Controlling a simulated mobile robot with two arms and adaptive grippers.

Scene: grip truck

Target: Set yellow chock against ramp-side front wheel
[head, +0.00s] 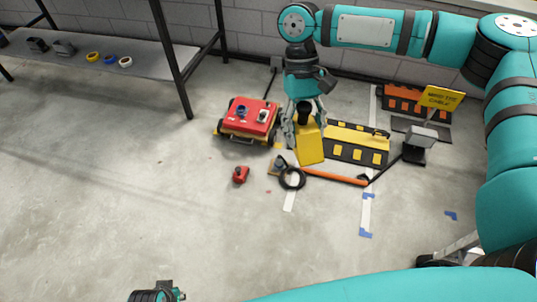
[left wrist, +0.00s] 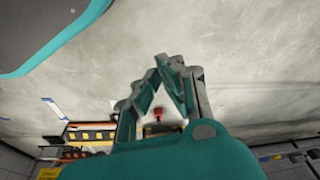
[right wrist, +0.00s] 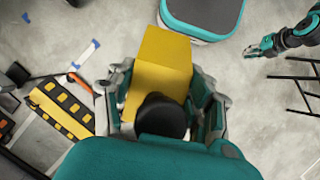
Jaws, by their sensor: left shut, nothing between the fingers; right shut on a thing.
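My right gripper (head: 303,117) is shut on the yellow chock (head: 309,146), a wedge-like block with a black knob. In the right wrist view the chock (right wrist: 163,62) sits between the fingers (right wrist: 162,100), knob toward my palm. In the head view it appears between the red truck (head: 250,115) and the black-and-yellow ramp (head: 354,153); I cannot tell if it touches the floor. The truck is low, with yellow trim; its ramp-side front wheel is not clear. My left gripper (left wrist: 170,66) is shut and empty, away from the truck; only part shows at the head view's bottom edge.
A black ring (head: 292,178), a small block (head: 276,165) and a red object (head: 241,174) lie in front of the truck. An orange bar (head: 335,176) lies before the ramp. A yellow sign (head: 441,98) stands right. A shelf (head: 110,72) stands left. The front floor is clear.

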